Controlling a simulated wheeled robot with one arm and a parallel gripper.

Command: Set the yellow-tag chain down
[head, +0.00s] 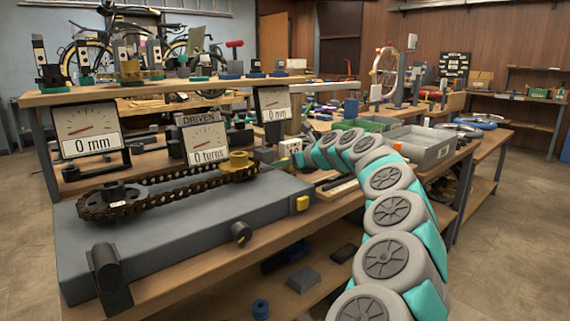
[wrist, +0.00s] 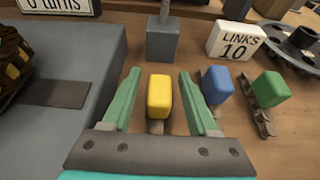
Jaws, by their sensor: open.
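The yellow tag (wrist: 159,96) stands between the two green fingers of my gripper (wrist: 159,74) in the wrist view. Gaps show on both sides of the tag, so the gripper is open around it and not clamping it. A bit of dark chain (wrist: 156,127) shows just below the tag, at the wooden bench top (wrist: 140,58); the rest is hidden by my gripper. The tag appears to be at the bench surface. In the head view, my arm curves in over the bench and the chain with the yellow tag cannot be made out.
A blue tag (wrist: 217,84) and a green tag (wrist: 269,90), each with short chain, stand close on the right. A "LINKS 10" sign (wrist: 236,40) and grey block (wrist: 162,42) are behind. The grey platform (head: 190,222) with the long chain (head: 165,186) is left.

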